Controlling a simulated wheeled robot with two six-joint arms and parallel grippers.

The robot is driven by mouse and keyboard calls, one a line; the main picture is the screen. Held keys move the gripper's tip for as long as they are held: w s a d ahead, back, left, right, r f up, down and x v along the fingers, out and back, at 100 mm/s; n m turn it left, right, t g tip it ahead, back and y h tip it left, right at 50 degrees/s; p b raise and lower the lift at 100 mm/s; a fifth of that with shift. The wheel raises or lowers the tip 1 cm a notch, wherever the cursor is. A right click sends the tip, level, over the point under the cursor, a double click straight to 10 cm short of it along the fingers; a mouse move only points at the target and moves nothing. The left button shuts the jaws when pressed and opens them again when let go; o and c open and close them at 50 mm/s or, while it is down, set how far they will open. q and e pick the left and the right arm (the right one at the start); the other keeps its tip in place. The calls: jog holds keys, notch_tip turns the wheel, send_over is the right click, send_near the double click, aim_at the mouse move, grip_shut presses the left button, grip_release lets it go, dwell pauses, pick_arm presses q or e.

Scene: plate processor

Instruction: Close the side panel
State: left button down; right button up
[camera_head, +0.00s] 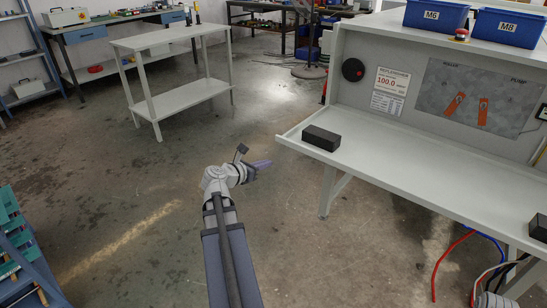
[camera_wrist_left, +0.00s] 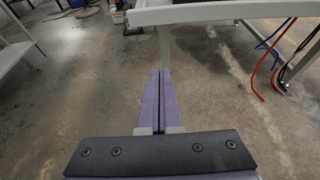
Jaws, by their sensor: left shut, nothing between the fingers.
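The plate processor is a light grey bench (camera_head: 420,168) with an upright back wall, at the right of the head view. Its bench edge also shows at the top of the left wrist view (camera_wrist_left: 215,12). A narrow upright edge (camera_head: 333,65) stands at the left end of the back wall; I cannot tell whether it is the side panel. My left gripper (camera_head: 262,164) is left of and below the bench's left corner, apart from it. Its purple fingers are together and empty in the left wrist view (camera_wrist_left: 160,98).
Black blocks lie on the bench at its left end (camera_head: 321,138) and right edge (camera_head: 538,228). Blue bins (camera_head: 435,15) sit on top. Red and blue hoses (camera_head: 436,268) hang below. A two-tier table (camera_head: 172,38) stands at the back left. Open floor surrounds my left arm.

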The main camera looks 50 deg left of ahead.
pick_arm(q)
jog(key=b+x, duration=0.3)
jog(key=x, duration=0.6)
jog(key=shift+r+p, duration=1.95)
jog(key=shift+p, duration=0.25)
jog(key=shift+r, duration=0.1)
